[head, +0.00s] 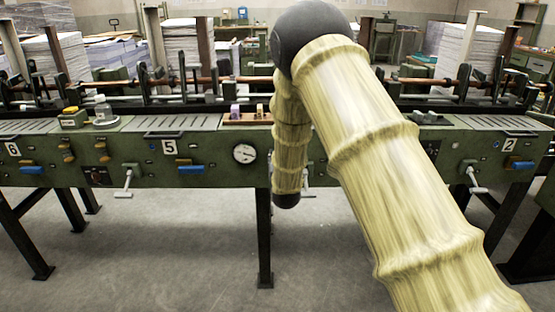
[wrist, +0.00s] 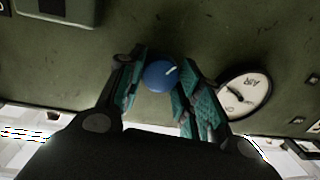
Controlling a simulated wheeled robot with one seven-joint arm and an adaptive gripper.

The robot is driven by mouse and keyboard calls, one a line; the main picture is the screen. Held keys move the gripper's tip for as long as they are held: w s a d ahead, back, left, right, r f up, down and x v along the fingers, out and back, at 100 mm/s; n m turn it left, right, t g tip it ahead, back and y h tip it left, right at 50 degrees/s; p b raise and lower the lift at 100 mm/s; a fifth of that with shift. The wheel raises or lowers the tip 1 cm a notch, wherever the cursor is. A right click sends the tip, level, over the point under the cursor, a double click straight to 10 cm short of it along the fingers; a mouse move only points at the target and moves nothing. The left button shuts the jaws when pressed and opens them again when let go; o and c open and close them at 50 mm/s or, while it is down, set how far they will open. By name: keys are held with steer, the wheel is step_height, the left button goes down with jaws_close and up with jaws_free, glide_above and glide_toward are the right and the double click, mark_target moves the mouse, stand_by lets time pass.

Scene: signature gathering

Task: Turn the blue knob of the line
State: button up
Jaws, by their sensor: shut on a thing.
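The blue knob (wrist: 160,76) shows in the wrist view on the green front panel of the line (head: 215,150). It is round, with a pale mark on its face. My gripper (wrist: 158,88) has its two teal-padded fingers on either side of the knob, closed on it. In the head view my pale, ringed arm covers the middle of the line, and the knob and my gripper are hidden behind it.
A round white dial (head: 244,153) sits on the panel, and close to the right finger in the wrist view (wrist: 244,95). Crank handles (head: 129,180) and blue levers (head: 190,169) stick out from the panel. A dark leg (head: 264,240) stands below; the grey floor (head: 170,265) in front is clear.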

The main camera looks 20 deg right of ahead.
steer(key=o, duration=1)
steer(key=shift+o, duration=0.2)
steer(key=v, duration=1.2)
stand_by(1.1)
